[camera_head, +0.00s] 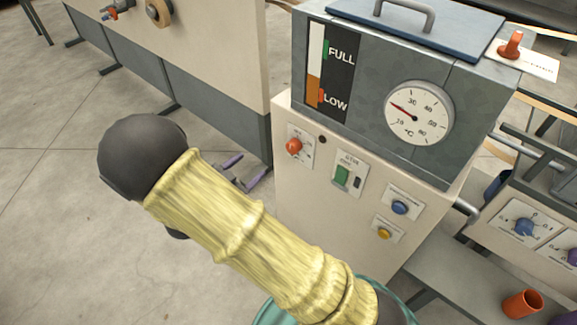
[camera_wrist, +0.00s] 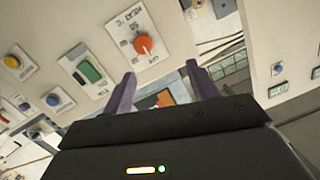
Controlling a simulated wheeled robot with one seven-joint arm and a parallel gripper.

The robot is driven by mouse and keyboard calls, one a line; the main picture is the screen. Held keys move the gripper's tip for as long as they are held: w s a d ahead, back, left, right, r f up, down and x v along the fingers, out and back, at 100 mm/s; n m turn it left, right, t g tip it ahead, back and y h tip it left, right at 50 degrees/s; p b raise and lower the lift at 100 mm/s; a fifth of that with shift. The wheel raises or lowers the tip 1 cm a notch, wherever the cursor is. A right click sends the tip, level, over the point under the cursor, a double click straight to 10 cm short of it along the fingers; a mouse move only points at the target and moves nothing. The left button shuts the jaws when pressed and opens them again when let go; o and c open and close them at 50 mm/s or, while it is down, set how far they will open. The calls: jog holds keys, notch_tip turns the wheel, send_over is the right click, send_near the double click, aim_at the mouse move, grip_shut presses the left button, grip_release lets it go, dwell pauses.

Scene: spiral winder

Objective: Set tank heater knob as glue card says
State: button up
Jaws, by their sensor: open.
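The heater knob (camera_head: 293,146) is a round orange-red knob on a small scale plate at the upper left of the tank cabinet's cream front. In the wrist view the knob (camera_wrist: 145,44) sits on a plate reading "HEAT °C"; its exact setting is hard to read. My gripper (camera_head: 240,172) is open and empty, left of the knob and apart from it.
The grey tank (camera_head: 375,150) carries a FULL/LOW level strip and a °C dial (camera_head: 419,112). Near the knob are a green switch (camera_head: 342,175), a blue button (camera_head: 400,207) and a yellow button (camera_head: 384,234). A cream machine panel (camera_head: 200,60) stands behind my gripper. An orange cup (camera_head: 522,303) is lower right.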

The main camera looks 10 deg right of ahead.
aim_at(291, 149)
jog(key=s+f+h+b, duration=0.1)
jog(key=s+a+f+m+h, duration=0.1)
jog(key=s+f, duration=0.1)
jog(key=shift+s+f+b, duration=0.1)
jog(key=shift+s+b, duration=0.1)
jog(key=shift+b, duration=0.2)
jog(key=shift+w+d, duration=0.1)
jog(key=shift+d, duration=0.05)
jog(key=b+x, duration=0.3)
jog(key=x, duration=1.4)
jog(key=shift+d, duration=0.25)
jog(key=shift+s, duration=0.2)
jog(key=c, duration=1)
